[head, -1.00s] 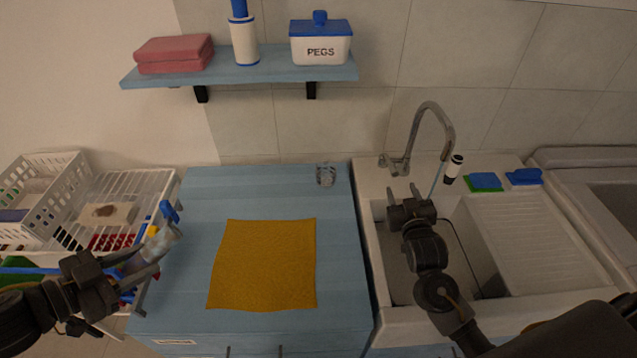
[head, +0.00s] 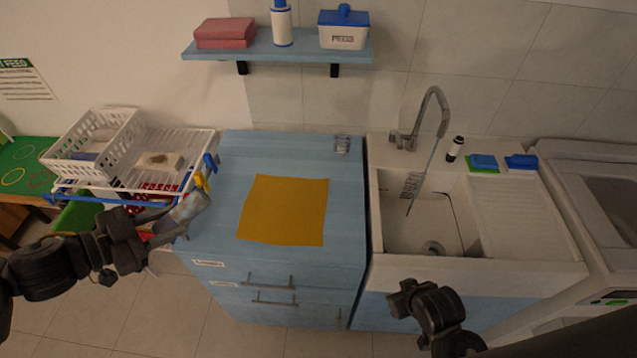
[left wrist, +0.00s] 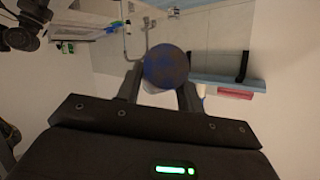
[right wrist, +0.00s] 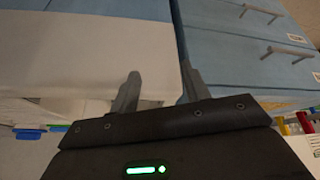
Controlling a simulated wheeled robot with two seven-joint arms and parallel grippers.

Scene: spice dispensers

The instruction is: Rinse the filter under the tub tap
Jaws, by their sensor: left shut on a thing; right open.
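My left gripper (head: 172,222) is shut on a pale grey cylinder (head: 186,208), which looks like the filter, held near the left front edge of the blue counter. In the left wrist view, its round blue-grey end (left wrist: 166,67) shows between the fingers. The tub tap (head: 436,103) arches over the white tub (head: 470,266) at the right. A thin bluish line, apparently running water (head: 433,155), slants down from its spout. My right gripper (head: 402,299) is empty in front of the tub; the right wrist view shows its fingers (right wrist: 160,88) apart.
A white rack (head: 185,143) and basket (head: 92,140) stand left. A shelf (head: 290,50) hangs above. Blue and green sponges (head: 483,162) lie behind the tub's drainboard.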

